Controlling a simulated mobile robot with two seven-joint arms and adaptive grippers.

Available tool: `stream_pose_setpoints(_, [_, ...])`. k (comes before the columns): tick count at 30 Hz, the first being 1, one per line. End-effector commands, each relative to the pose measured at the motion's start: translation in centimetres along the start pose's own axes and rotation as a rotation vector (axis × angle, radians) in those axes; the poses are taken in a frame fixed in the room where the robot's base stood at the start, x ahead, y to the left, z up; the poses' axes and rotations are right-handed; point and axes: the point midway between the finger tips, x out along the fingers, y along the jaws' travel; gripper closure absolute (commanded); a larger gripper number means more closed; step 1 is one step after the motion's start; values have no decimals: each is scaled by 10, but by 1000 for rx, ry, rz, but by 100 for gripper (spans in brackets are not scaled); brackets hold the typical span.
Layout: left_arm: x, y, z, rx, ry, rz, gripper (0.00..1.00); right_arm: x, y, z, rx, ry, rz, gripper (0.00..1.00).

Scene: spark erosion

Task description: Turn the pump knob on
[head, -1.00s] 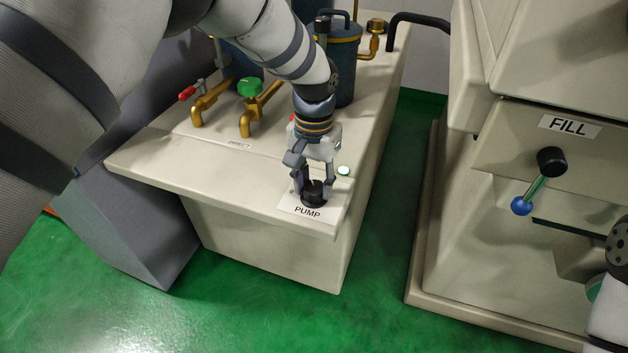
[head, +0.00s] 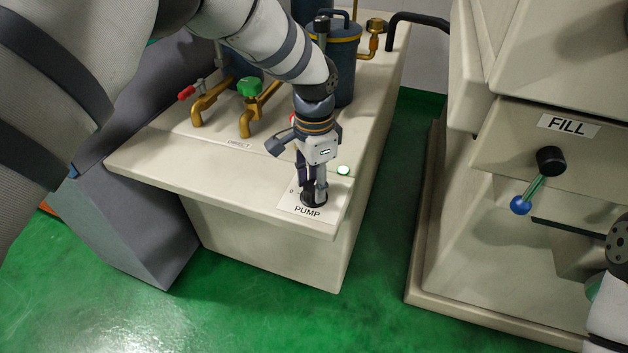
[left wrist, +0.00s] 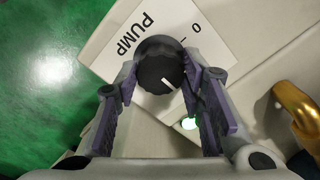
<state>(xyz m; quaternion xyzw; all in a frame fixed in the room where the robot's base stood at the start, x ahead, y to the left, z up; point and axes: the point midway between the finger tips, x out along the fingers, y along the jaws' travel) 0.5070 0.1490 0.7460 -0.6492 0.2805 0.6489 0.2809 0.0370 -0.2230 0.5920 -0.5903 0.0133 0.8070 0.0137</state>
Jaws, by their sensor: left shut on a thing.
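The black round pump knob (head: 312,199) sits on the white PUMP label (head: 307,212) at the front corner of the cream cabinet top. In the left wrist view, the knob (left wrist: 156,64) is between the two fingers, and its white mark points to the lower right, away from the "0" printed on the label (left wrist: 130,38). My left gripper (head: 313,192) comes down from above and is shut on the knob; it also shows in the left wrist view (left wrist: 160,82). The fingers hide parts of the knob's sides and the label. My right gripper is out of view.
A lit green lamp (head: 343,170) is beside my left gripper. Brass taps with a green handle (head: 250,87) and a red handle (head: 187,93) stand behind. A machine with a FILL lever (head: 530,187) stands to the right, across a strip of green floor (head: 385,200).

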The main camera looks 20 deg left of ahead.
Motion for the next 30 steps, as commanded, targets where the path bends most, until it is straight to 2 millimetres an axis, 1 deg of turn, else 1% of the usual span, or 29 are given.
stream_pose_setpoints(16, [1, 0, 0, 21, 0, 1, 92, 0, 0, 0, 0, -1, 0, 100])
stream_pose_setpoints(17, [1, 0, 0, 21, 0, 1, 57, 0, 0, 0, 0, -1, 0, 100])
stream_pose_setpoints(18, [1, 0, 0, 20, 0, 1, 48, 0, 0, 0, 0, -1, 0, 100])
stream_pose_setpoints(19, [1, 0, 0, 20, 0, 1, 44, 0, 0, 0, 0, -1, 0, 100])
stream_pose_setpoints(27, [0, 0, 0, 19, 0, 0, 44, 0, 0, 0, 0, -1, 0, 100])
stream_pose_setpoints(29, [-4, 0, -1, 19, 2, -1, 44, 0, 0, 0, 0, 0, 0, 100])
stream_pose_setpoints(30, [-10, -1, -1, 18, 3, -2, 44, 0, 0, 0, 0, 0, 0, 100])
